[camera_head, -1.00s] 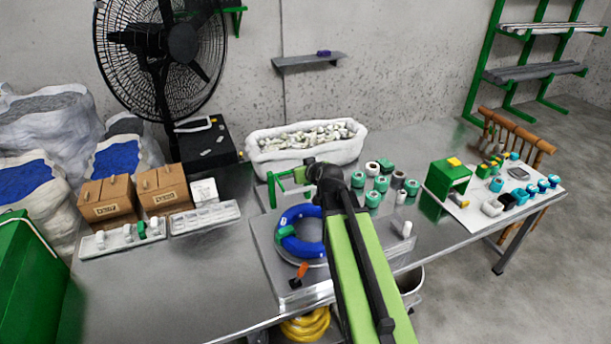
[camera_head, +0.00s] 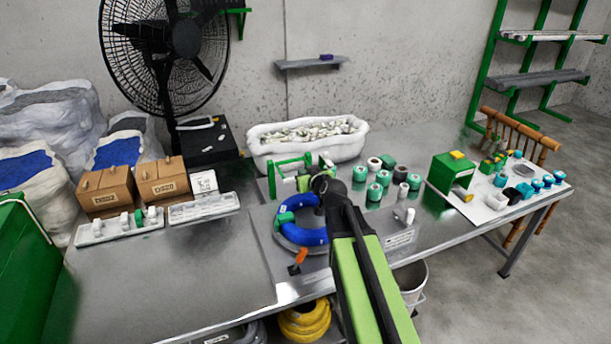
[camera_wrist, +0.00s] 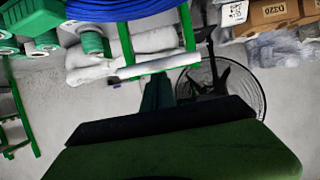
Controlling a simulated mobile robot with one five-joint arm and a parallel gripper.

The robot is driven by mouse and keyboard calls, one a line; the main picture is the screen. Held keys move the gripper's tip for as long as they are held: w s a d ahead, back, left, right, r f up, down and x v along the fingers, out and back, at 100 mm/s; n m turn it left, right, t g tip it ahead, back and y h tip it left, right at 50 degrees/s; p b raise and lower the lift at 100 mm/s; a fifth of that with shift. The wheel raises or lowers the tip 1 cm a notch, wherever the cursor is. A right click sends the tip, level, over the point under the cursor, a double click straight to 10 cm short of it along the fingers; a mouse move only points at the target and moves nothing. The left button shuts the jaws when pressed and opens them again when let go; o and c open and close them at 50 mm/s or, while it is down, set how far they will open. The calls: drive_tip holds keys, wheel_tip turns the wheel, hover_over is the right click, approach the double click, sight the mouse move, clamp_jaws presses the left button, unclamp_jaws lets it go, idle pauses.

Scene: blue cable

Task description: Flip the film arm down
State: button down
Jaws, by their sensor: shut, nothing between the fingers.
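The film arm (camera_head: 287,164) is a green frame at the back of the machine plate, behind the blue cable coil (camera_head: 312,236). It stands raised. In the wrist view the film arm (camera_wrist: 186,28) shows as green bars with a pale roll (camera_wrist: 157,65) across them. My gripper (camera_head: 321,184) is shut and empty, above the back of the coil and close to the right of the frame. I cannot tell whether it touches the frame. My arm hides part of the plate and the coil's right side.
A white bin of small parts (camera_head: 264,153) stands behind the machine. Green and white rolls (camera_head: 374,192) stand to the right. An orange-handled tool (camera_head: 300,257) is at the plate's front. The table's left front (camera_head: 170,285) is clear.

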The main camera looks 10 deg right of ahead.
drive_tip(key=shift+s+f+b, duration=0.25)
drive_tip(key=shift+f+b, duration=0.2)
drive_tip(key=shift+f, duration=0.1)
drive_tip(key=shift+s+f+b, duration=0.25)
drive_tip(key=shift+f+b, duration=0.15)
drive_tip(key=shift+f, duration=0.1)
drive_tip(key=shift+r, duration=0.1)
